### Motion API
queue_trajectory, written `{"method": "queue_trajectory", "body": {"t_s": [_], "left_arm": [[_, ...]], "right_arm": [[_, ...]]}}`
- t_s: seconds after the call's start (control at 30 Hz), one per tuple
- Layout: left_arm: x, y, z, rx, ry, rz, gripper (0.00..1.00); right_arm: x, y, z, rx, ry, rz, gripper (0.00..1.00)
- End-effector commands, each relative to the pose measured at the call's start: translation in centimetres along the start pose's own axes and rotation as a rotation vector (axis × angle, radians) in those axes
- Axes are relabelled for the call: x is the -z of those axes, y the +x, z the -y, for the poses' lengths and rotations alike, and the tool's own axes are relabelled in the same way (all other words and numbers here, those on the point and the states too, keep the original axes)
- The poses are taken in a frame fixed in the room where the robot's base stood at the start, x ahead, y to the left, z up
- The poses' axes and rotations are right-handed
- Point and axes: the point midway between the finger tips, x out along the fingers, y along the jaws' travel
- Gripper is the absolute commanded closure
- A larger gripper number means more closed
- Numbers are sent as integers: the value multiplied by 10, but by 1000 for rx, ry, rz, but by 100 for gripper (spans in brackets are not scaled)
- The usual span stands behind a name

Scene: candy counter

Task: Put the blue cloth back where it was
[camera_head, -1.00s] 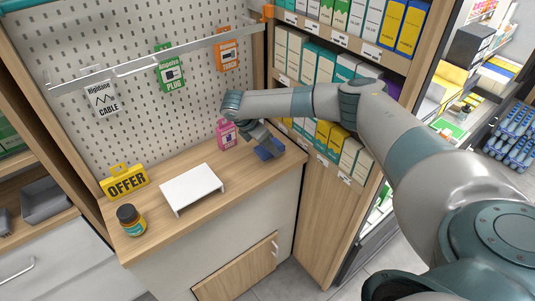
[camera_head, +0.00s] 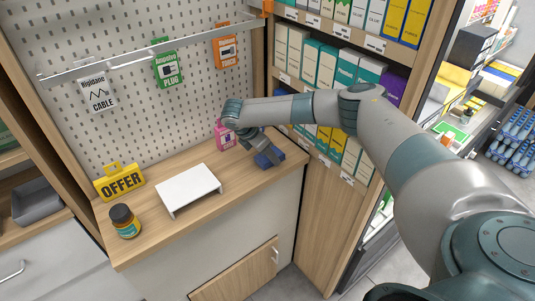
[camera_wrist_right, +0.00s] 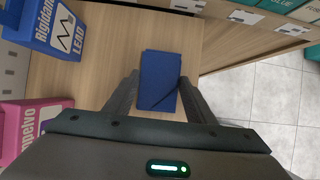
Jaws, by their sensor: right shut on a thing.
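The blue cloth (camera_head: 270,157) is a small folded dark-blue pad at the right end of the wooden counter (camera_head: 235,185). My right gripper (camera_head: 262,155) points down at it. In the right wrist view the cloth (camera_wrist_right: 158,78) sits between the two fingers of the right gripper (camera_wrist_right: 157,90), which is shut on it. I cannot tell whether the cloth touches the counter. My left gripper is not in view.
A pink package (camera_head: 225,137) stands close to the gripper by the pegboard. A blue LEAD package (camera_wrist_right: 45,25) shows in the wrist view. A white stand (camera_head: 189,188), an OFFER sign (camera_head: 120,182) and a jar (camera_head: 124,221) are further left. Stocked shelves rise at the right.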

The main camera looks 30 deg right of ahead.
Motion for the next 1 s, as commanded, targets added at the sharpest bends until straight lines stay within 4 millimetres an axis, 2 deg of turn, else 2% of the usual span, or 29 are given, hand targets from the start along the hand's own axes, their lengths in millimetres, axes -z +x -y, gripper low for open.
{"method": "queue_trajectory", "body": {"t_s": [0.03, 0.07, 0.1, 0.13, 0.47, 0.63, 0.77, 1.0], "left_arm": [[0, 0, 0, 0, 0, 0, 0], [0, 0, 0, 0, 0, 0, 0], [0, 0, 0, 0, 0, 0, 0], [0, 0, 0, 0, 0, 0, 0], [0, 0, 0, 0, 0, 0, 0], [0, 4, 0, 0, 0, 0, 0], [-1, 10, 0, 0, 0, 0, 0], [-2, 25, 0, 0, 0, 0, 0]], "right_arm": [[1, 1, 0, 1, 0, 0, 94], [1, 1, 0, 0, 0, 0, 45], [1, 1, 0, 0, 0, 0, 36], [1, 1, 0, 0, 0, 0, 31], [0, 1, 0, 0, 0, 0, 31], [1, -6, 0, -1, -1, -1, 31], [1, -20, -1, -2, 0, -1, 31], [2, -59, -1, -4, -1, -2, 31]]}}
